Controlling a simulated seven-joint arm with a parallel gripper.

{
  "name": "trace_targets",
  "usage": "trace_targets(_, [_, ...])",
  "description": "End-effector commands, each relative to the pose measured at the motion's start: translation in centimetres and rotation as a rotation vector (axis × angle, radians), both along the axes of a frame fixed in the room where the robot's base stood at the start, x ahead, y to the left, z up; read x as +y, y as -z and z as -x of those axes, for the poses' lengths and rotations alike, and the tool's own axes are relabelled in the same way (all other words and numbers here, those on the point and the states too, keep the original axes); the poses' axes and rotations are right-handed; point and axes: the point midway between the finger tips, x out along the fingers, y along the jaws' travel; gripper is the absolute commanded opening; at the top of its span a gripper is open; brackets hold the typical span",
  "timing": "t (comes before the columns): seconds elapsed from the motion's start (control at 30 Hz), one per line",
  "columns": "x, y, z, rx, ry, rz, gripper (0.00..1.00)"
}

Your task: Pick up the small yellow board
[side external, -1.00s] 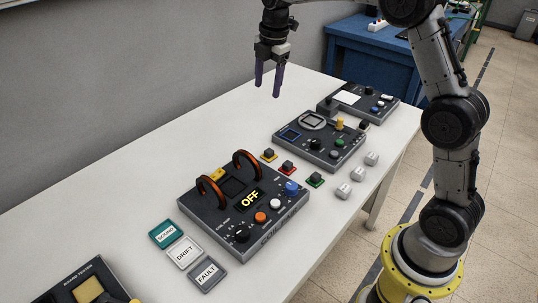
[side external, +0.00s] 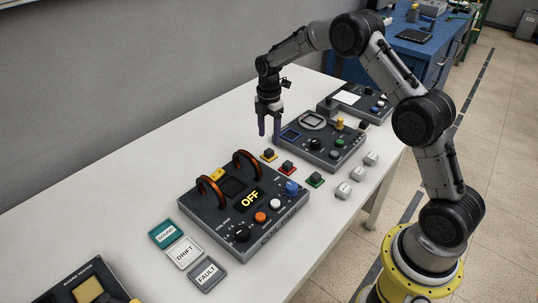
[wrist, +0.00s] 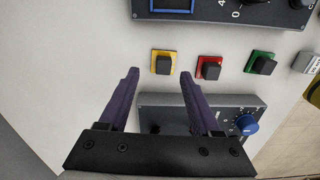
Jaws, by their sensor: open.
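The small yellow board (side external: 269,156) lies on the white table, with a dark block on top. It is the leftmost of three small boards in a row, beside the red one (side external: 287,168) and the green one (side external: 315,180). My gripper (side external: 270,138) is open and empty, with its fingers pointing down above and just behind the yellow board. In the wrist view the yellow board (wrist: 155,64) shows just beyond the fingertips (wrist: 158,72), roughly between them and apart from them.
The coil panel (side external: 225,231) reading OFF, with two copper coils, stands in front. A grey instrument panel (side external: 345,152) stands close behind the small boards. Grey labelled blocks (side external: 343,191) lie to the right. Teal, white and grey tiles lie front left.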

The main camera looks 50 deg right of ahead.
Motion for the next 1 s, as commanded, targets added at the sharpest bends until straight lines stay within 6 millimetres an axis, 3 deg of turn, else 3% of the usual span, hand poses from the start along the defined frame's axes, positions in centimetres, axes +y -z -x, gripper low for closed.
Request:
trace_targets(0.4, [0.7,4.9,0.6,0.002,0.0,0.0,0.65])
trace_targets(0.7, [0.7,5.2,0.6,0.0,0.0,0.0,0.65])
trace_targets(1.0, [0.7,5.2,0.6,0.0,0.0,0.0,0.11])
